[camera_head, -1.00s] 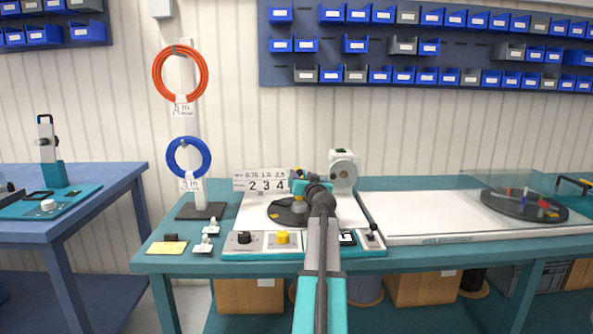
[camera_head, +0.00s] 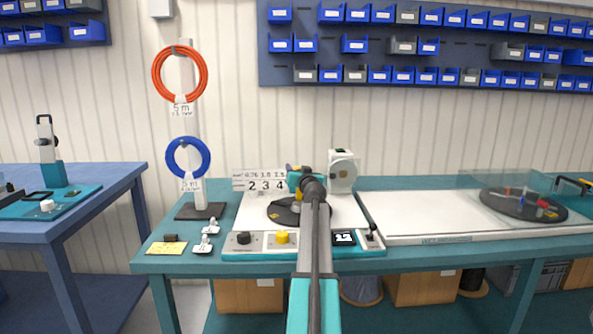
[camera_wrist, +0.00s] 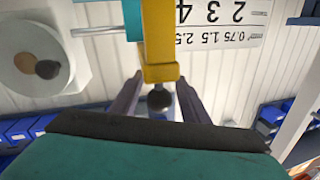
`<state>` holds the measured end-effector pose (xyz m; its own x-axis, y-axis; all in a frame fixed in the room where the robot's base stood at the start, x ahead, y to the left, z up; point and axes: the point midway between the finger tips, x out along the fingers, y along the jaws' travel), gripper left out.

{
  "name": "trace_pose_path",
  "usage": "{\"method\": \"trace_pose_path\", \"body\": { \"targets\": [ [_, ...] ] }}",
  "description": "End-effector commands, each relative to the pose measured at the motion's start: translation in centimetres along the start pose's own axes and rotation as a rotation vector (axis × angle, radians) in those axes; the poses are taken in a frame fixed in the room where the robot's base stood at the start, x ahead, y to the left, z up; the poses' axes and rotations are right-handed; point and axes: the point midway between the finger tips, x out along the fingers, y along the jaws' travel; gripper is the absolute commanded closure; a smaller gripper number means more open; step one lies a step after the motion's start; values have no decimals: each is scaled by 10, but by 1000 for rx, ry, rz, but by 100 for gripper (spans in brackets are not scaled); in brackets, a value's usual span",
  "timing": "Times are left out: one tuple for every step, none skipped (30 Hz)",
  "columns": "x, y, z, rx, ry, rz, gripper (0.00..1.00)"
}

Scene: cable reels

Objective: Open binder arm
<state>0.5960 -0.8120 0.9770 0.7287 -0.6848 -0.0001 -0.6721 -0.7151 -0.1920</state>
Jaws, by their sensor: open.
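In the wrist view the binder arm shows as a yellow bracket (camera_wrist: 160,40) with a dark round knob (camera_wrist: 159,99) at its end. My gripper (camera_wrist: 160,90) is open, with one dark finger on each side of the knob and a gap showing on both sides. In the head view my arm reaches over the turntable disc (camera_head: 285,211) on the white machine. My gripper and the binder arm are mostly hidden there behind my wrist.
A number card (camera_head: 259,181) and a white unit with a round face (camera_head: 342,171) stand behind the disc. A black knob (camera_head: 244,238) and a yellow knob (camera_head: 282,237) sit on the front panel. Coil stand (camera_head: 201,211) is at left.

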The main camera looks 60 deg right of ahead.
Motion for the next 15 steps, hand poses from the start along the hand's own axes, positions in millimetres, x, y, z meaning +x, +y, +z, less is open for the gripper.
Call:
{"method": "trace_pose_path", "body": {
  "targets": [
    [2, 0, 0, 0, 0, 0, 59],
    [3, 0, 0, 0, 0, 0, 59],
    [3, 0, 0, 0, 0, 0, 59],
    [4, 0, 0, 0, 0, 0, 59],
    [4, 0, 0, 0, 0, 0, 59],
    [4, 0, 0, 0, 0, 0, 59],
    [4, 0, 0, 0, 0, 0, 59],
    [4, 0, 0, 0, 0, 0, 59],
    [4, 0, 0, 0, 0, 0, 59],
    [4, 0, 0, 0, 0, 0, 59],
    [4, 0, 0, 0, 0, 0, 59],
    [4, -1, 0, 0, 0, 0, 59],
    [4, -1, 0, 0, 0, 0, 64],
    [4, -1, 0, 0, 0, 0, 69],
    [4, -1, 0, 0, 0, 0, 76]
  ]
}}
